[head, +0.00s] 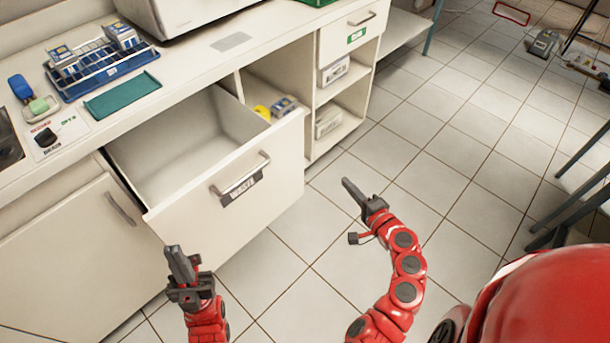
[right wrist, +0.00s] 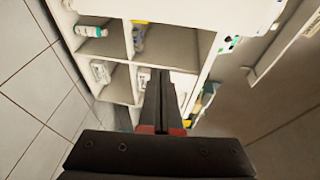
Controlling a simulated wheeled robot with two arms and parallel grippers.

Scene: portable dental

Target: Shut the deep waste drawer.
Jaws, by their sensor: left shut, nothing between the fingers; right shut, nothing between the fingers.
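The deep waste drawer (head: 236,182) is pulled well out of the white counter in the head view. It has a bar handle (head: 240,176) and a dark label on its front, and its inside looks empty. My left gripper (head: 179,262) is shut and empty, in front of the left part of the drawer front and apart from the handle. My right gripper (head: 354,192) is shut and empty, to the right of the drawer and in front of the open shelves. In the right wrist view the shut fingers (right wrist: 161,103) point toward the shelves.
A blue rack (head: 100,68), a teal mat (head: 122,96) and a blue bottle stand on the counter. Open shelves (head: 318,150) hold small boxes right of the drawer. A closed cabinet door (head: 75,255) is at the left.

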